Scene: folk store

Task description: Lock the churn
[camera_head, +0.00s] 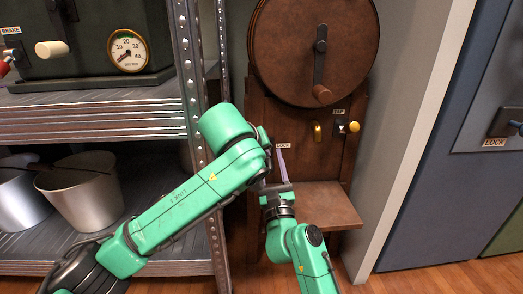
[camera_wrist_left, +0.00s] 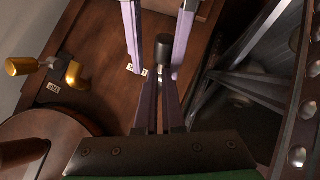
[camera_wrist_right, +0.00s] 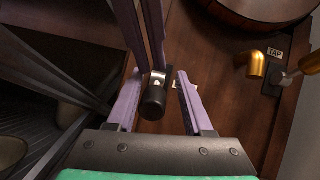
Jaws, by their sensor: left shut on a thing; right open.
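The churn (camera_head: 310,60) is a brown wooden drum with a crank, on a wooden stand. Its lock handle is a short black cylinder, seen in the left wrist view (camera_wrist_left: 163,50) and the right wrist view (camera_wrist_right: 153,104), beside a LOCK label (camera_head: 282,146). My left gripper (camera_wrist_left: 162,75) is shut on the lock handle near its silver part. In the head view, my arm hides the handle and the left fingertips. My right gripper (camera_wrist_right: 158,85) is open, with its fingers on either side of the handle and apart from it.
A brass tap (camera_head: 318,132) and its knobbed lever (camera_head: 353,127) are right of the lock. A wooden ledge (camera_head: 325,205) juts out below. A metal shelf (camera_head: 100,120) with buckets (camera_head: 80,190) stands close on the left. A pale wall edge (camera_head: 415,130) is on the right.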

